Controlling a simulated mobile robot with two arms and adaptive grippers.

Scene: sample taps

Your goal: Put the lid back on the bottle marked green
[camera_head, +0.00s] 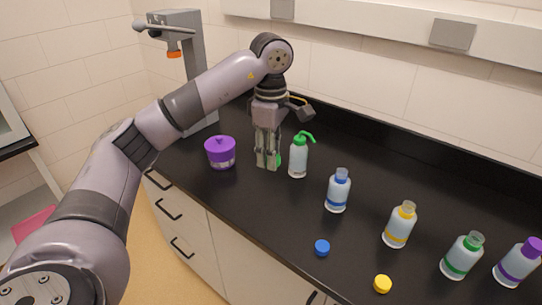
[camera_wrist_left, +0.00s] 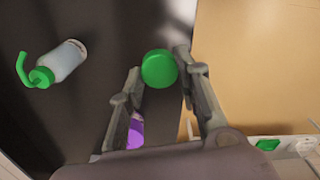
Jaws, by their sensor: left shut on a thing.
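My left gripper (camera_head: 267,163) points down over the black counter, between the purple pot and the wash bottle. It is shut on the round green lid (camera_wrist_left: 158,69), which sits between its fingertips in the left wrist view. In the head view the lid is mostly hidden by the fingers. The bottle marked green (camera_head: 460,259) stands upright, with a green band and an open neck, far to the right of the gripper near the counter's front. My right gripper is not in view.
A wash bottle with a green spout (camera_head: 298,158) stands close right of the gripper, the purple pot (camera_head: 220,153) left. Open blue (camera_head: 338,191) and yellow (camera_head: 399,226) bottles stand between gripper and green bottle. Blue (camera_head: 322,247) and yellow (camera_head: 382,284) lids lie in front. A purple-capped bottle (camera_head: 517,264) stands far right.

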